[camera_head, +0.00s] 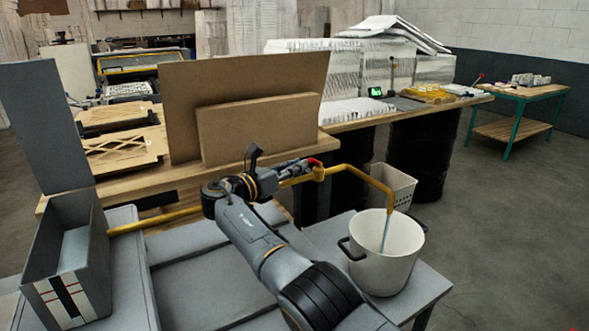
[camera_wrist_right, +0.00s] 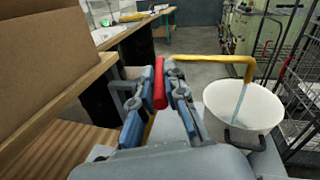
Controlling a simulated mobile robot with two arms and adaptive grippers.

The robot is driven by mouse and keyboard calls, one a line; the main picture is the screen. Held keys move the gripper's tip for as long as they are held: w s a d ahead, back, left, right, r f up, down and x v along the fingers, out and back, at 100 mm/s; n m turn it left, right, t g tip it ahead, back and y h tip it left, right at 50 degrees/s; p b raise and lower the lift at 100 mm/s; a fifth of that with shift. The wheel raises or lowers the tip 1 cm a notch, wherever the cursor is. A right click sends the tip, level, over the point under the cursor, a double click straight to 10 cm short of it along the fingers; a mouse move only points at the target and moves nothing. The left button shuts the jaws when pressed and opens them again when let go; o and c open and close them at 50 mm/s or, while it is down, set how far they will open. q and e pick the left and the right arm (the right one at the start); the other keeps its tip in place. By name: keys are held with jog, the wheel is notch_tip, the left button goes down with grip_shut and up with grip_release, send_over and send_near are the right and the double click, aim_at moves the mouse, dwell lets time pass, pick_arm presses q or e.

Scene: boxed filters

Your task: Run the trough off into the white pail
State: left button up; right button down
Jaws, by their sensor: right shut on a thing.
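The grey trough (camera_head: 92,265) stands at the left, with a pale bluish surface inside it. A yellow pipe (camera_head: 372,178) runs from it to the right and bends down over the white pail (camera_head: 378,272). A thin pale blue stream (camera_head: 385,234) falls from the spout into the pail; it also shows in the right wrist view (camera_wrist_right: 240,100). My right gripper (camera_head: 293,170) is at the valve on the pipe, shut on the red handle (camera_wrist_right: 160,84), which stands between its fingers. The handle's far end is hidden. My left gripper is not in view.
A wooden workbench (camera_head: 155,180) with upright brown boards (camera_head: 240,95) stands close behind my right arm. A white perforated bin (camera_head: 392,186) is behind the pail. Open floor (camera_head: 500,220) lies to the right.

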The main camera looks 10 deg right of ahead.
jog(key=c, duration=1.4)
grip_release()
jog(key=shift+w, duration=0.1)
jog(key=shift+o, duration=0.2)
notch_tip(320, 180, up, 10)
jog(key=shift+f, duration=0.1)
